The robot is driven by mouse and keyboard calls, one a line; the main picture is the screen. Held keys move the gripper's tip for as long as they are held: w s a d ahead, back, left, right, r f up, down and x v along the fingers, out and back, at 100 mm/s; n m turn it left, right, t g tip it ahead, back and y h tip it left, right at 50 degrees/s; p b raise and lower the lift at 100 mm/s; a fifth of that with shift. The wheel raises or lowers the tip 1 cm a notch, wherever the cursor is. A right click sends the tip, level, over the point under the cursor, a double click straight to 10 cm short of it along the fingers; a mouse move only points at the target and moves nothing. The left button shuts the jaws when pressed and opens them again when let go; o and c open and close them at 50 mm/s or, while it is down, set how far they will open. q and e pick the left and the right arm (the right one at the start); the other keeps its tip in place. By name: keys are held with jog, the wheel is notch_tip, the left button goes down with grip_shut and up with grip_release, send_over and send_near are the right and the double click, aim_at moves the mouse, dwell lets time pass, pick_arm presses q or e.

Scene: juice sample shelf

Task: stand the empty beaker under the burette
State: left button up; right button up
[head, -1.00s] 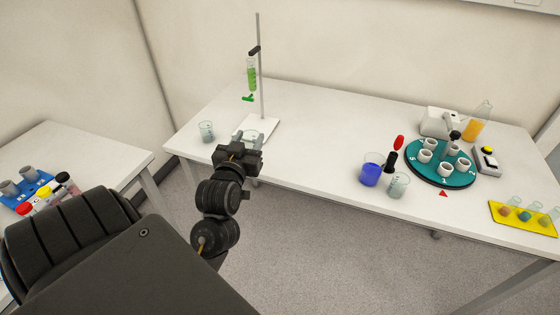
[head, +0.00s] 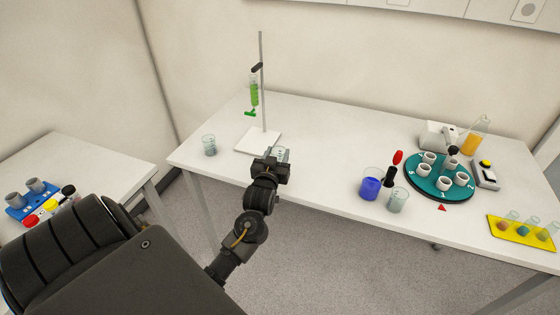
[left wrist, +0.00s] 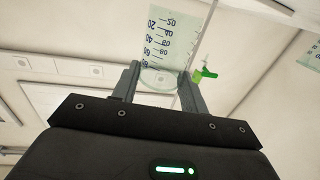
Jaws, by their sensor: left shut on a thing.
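My left gripper (head: 270,164) is shut on a clear beaker with no liquid visible (head: 279,153), in front of the right front corner of the burette stand. In the left wrist view the beaker (left wrist: 172,35) stands between the fingers (left wrist: 158,88), its dark scale marks showing. The burette (head: 254,91), with green liquid and a green tap, hangs clamped on the stand's rod, back and left of the held beaker. The stand's white base plate (head: 255,141) shows no beaker on it. The green tap (left wrist: 203,75) also shows in the left wrist view. My right gripper is out of view.
Another beaker (head: 209,145) stands left of the stand. A blue-filled beaker (head: 371,185), a pale beaker (head: 398,200) and a teal round rack (head: 441,194) stand to the right. The middle of the white table (head: 325,145) is clear.

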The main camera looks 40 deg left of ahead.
pick_arm(q)
jog(key=shift+w+f, duration=0.6)
jog(key=shift+f, duration=0.1)
jog(key=f+p, duration=0.2)
jog(key=shift+w+f, duration=0.25)
jog(key=shift+f, duration=0.4)
jog(key=shift+f, duration=0.15)
jog(key=o, duration=1)
jog(key=shift+c, duration=0.2)
